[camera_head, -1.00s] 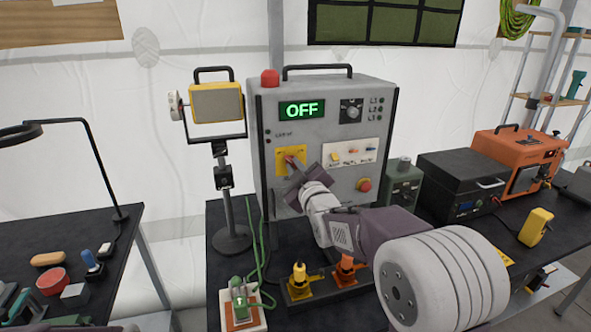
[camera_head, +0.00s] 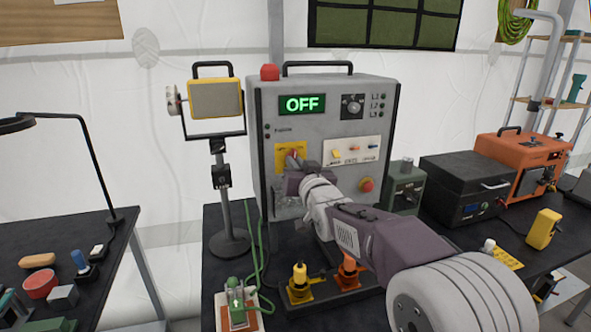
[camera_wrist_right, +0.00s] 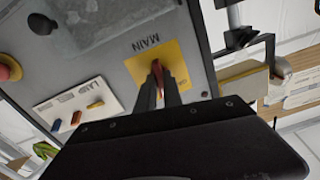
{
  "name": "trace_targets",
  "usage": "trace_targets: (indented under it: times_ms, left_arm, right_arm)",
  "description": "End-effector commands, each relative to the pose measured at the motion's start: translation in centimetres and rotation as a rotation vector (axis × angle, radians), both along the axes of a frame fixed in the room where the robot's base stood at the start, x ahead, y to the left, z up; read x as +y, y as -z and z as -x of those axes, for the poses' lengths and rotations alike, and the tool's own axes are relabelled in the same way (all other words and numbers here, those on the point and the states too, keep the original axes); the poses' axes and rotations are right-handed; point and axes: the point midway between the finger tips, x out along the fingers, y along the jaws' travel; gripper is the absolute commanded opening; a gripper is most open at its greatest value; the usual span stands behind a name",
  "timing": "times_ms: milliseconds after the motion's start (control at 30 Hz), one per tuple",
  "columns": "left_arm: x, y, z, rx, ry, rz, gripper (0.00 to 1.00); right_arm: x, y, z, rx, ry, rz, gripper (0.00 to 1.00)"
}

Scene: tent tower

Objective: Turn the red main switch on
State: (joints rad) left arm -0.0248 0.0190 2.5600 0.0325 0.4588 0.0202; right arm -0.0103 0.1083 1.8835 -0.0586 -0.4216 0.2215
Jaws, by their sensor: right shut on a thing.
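The grey power cabinet (camera_head: 273,213) stands on the dark table, with a green display (camera_head: 302,104) reading OFF. In the right wrist view the two fingers (camera_wrist_right: 160,88) lie on either side of the handle. The gripper partly hides the switch in the head view. My left gripper is not in view.
A red button (camera_head: 366,185) and a white panel of small switches (camera_head: 355,149) are close right of the gripper. A work lamp (camera_head: 216,98) stands left. A black case (camera_head: 465,185) stands right.

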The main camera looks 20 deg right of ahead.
Motion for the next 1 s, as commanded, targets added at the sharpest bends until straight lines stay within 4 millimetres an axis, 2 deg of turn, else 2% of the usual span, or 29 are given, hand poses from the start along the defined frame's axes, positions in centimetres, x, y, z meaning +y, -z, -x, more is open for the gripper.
trace_targets:
  times_ms: [500, 1000]
  left_arm:
    - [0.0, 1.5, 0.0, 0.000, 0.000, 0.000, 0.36]
    - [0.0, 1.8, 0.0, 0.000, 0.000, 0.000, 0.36]
  right_arm:
    - [0.0, 0.1, 0.0, 0.016, 0.001, -0.438, 0.00]
    - [0.0, 0.0, 0.0, 0.021, 0.000, -0.624, 0.00]
